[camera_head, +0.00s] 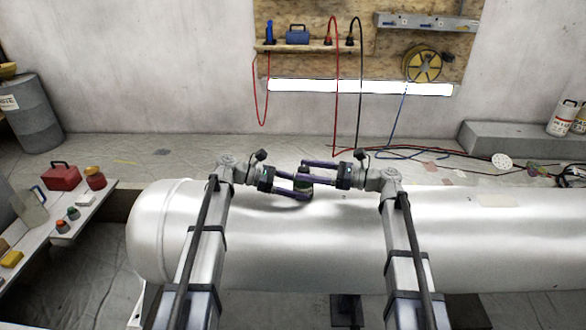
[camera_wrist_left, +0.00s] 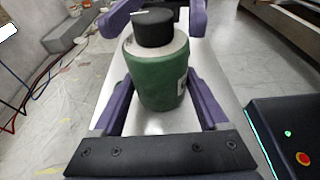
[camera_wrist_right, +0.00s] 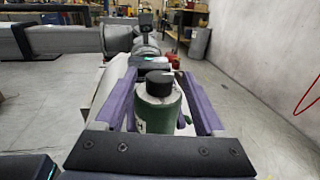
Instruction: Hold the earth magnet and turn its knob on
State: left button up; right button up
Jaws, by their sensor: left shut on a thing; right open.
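The earth magnet (camera_head: 304,185) is a green cylinder with a pale top, standing upright on the large white tank (camera_head: 450,225). Its black knob (camera_wrist_left: 154,28) sits on the top and carries a light pointer mark in the left wrist view. My left gripper (camera_head: 302,189) is shut on the green body (camera_wrist_left: 158,78), with a purple finger on each side. My right gripper (camera_head: 304,172) is open, coming from the right at knob height. In the right wrist view its fingers stand either side of the knob (camera_wrist_right: 160,83), with gaps, and the green body (camera_wrist_right: 160,115) shows below.
A side bench (camera_head: 85,215) at left holds a red box (camera_head: 62,177) and small items. A grey drum (camera_head: 30,115) stands behind it. Cables (camera_head: 430,153) lie on the floor beyond the tank at right. The tank top beside the magnet is clear.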

jog(key=shift+w+a, duration=0.25)
jog(key=shift+a, duration=0.85)
jog(key=shift+w+a, duration=0.2)
jog(key=shift+a, duration=0.9)
grip_shut()
